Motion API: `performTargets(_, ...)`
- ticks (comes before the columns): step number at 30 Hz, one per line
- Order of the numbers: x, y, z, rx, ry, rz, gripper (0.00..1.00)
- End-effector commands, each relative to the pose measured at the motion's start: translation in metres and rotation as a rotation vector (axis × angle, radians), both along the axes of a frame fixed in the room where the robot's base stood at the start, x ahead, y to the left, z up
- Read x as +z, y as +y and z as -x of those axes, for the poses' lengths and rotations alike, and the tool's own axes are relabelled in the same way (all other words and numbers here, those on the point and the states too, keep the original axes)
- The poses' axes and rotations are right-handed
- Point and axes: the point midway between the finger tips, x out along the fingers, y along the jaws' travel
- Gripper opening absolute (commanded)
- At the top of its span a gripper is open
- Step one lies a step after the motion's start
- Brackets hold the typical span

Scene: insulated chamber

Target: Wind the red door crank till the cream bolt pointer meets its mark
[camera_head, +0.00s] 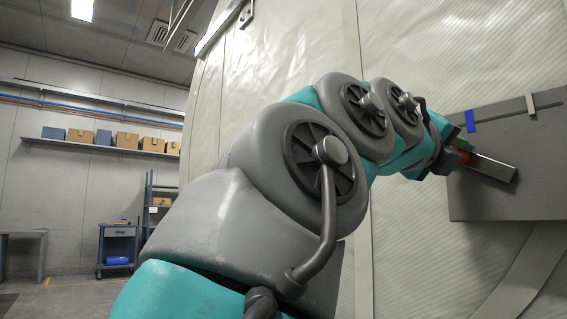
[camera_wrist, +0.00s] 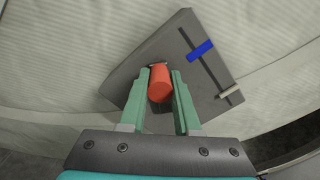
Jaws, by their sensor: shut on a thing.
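The crank's red handle (camera_wrist: 160,84) sits between the two green fingers of my gripper (camera_wrist: 160,74), which is shut on it. In the head view my gripper (camera_head: 456,153) is at the left part of the grey door panel (camera_head: 510,195), and the crank's metal arm (camera_head: 494,167) slants right and down from it. The cream pointer (camera_head: 531,104) is at the panel's upper edge, clearly apart from the blue mark (camera_head: 470,121) to its left. The wrist view also shows the cream pointer (camera_wrist: 229,91) and blue mark (camera_wrist: 201,50). The crank's hub is hidden in the wrist view.
The pale ribbed chamber wall (camera_head: 430,45) surrounds the panel. My arm covers the middle of the head view. Far left are a shelf (camera_head: 95,146) with boxes, a blue cart (camera_head: 117,245) and a table (camera_head: 22,235), all well away.

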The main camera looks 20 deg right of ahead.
Motion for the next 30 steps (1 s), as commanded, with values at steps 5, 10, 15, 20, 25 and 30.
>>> performTargets(5,0.0001,-0.0002,0.0008,-0.002,0.001,0.001,0.00)
performTargets(10,0.0002,-0.0003,0.0007,-0.002,0.002,0.001,0.39)
performTargets(15,0.0000,-0.0001,0.0004,-0.001,0.002,0.001,0.58)
performTargets(20,0.0000,-0.0002,0.0002,-0.001,0.002,0.001,0.61)
performTargets(25,-0.0001,-0.0002,0.0001,-0.001,0.002,0.000,0.61)
performTargets(30,-0.0003,-0.0002,-0.0001,0.000,0.003,0.001,0.61)
